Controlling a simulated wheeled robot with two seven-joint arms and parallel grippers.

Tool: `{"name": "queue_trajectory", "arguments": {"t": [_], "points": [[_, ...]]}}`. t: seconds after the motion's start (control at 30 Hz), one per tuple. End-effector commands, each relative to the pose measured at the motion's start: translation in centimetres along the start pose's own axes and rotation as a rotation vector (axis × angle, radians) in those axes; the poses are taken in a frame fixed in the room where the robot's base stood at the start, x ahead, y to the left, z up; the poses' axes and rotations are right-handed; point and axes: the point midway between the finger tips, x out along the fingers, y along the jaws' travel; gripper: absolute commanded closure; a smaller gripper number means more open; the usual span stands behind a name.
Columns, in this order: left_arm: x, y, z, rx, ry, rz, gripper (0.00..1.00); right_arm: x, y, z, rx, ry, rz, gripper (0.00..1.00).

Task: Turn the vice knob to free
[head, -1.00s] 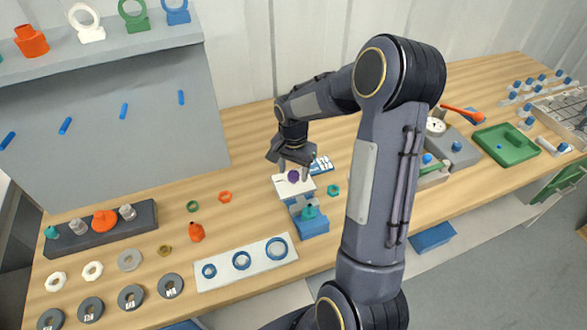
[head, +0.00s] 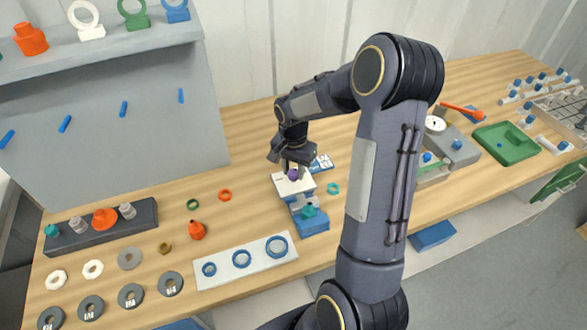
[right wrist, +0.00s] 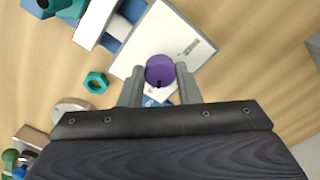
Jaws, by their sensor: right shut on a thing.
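The vice knob (right wrist: 160,72) is a purple round knob with a dark mark on its side. It sits on a white plate (right wrist: 182,32), and it also shows in the head view (head: 293,174). My right gripper (right wrist: 160,75) is shut on the knob, with one finger on each side of it. In the head view my right gripper (head: 291,168) reaches down onto the knob from above. The blue vice base (head: 312,224) with a teal piece (head: 308,211) stands just in front of the white plate. My left gripper is not in view.
A teal nut (head: 333,188) lies right of the vice. A white board with blue rings (head: 240,258) lies front left. A dark block with fittings (head: 143,216) and several rings stand further left. A green tray (head: 507,153) is at right.

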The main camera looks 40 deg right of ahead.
Motion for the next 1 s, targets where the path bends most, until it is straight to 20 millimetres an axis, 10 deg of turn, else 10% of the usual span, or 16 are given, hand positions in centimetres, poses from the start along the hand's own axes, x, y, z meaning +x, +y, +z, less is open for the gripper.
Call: {"name": "queue_trajectory", "arguments": {"t": [1.0], "points": [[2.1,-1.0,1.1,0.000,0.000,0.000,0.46,0.0,-0.1,0.0,-0.866,0.002,-0.001,0.93]]}}
